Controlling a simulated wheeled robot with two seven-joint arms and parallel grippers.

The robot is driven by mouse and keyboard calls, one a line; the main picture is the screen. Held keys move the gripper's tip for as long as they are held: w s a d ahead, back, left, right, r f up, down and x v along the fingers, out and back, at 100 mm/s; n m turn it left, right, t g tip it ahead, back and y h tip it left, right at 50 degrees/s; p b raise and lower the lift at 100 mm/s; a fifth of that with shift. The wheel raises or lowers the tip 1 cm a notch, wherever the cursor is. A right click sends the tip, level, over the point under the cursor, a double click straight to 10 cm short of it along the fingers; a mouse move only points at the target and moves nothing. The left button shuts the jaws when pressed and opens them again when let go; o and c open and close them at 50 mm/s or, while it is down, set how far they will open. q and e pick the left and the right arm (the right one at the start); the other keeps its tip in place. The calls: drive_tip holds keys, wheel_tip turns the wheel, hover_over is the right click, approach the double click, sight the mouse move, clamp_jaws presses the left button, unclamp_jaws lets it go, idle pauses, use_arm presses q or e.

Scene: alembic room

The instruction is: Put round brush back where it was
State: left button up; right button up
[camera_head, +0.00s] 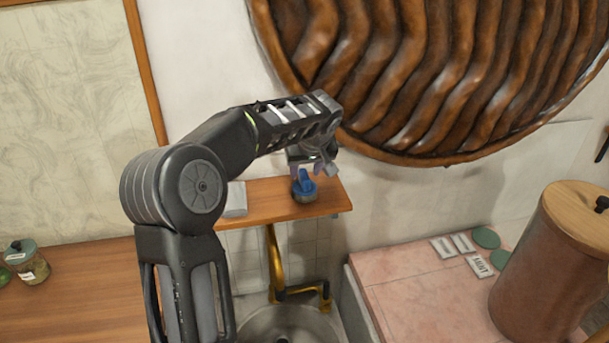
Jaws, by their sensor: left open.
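The round brush (304,190) is small, with a blue top and a darker base. It stands on the wooden shelf (265,208) above the sink, near the shelf's right end. My left gripper (317,168) is right above the brush and close to its blue top. It is open, and I cannot tell whether the fingers touch the brush. My right gripper is not in view.
A pale block (236,199) lies on the shelf left of the brush. A gold faucet (275,265) and a round sink (290,325) are below. A brown canister (555,260) stands on the pink counter (400,295). A jar (27,262) stands at far left.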

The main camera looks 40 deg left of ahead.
use_arm(q)
drive_tip(key=b+v, duration=0.1)
drive_tip(key=v, duration=0.8)
drive_tip(key=shift+r, duration=0.15)
drive_tip(key=shift+s, duration=0.1)
drive_tip(key=d+f+m+g+h, duration=0.1)
drive_tip(key=d+f+m+h, duration=0.2)
drive_tip(key=d+f, duration=1)
drive_tip(key=d+f+m+h, duration=0.3)
drive_tip(key=d+f, duration=0.5)
drive_tip(key=f, duration=0.8)
drive_tip(key=s+d+f+m+g+h, duration=0.1)
drive_tip(key=s+d+f+m+h, duration=0.15)
drive_tip(key=s+d+f, duration=1)
drive_tip(key=s+f, duration=0.2)
drive_tip(key=s, duration=0.3)
drive_tip(key=s+d+f+g, duration=0.1)
drive_tip(key=s+d+f, duration=0.2)
drive_tip(key=s+f, duration=0.3)
drive_tip(key=s, duration=0.3)
drive_tip(key=shift+s+d+f, duration=0.15)
drive_tip(key=shift+s+f, duration=0.1)
drive_tip(key=shift+s, duration=0.05)
drive_tip(key=shift+h, duration=0.25)
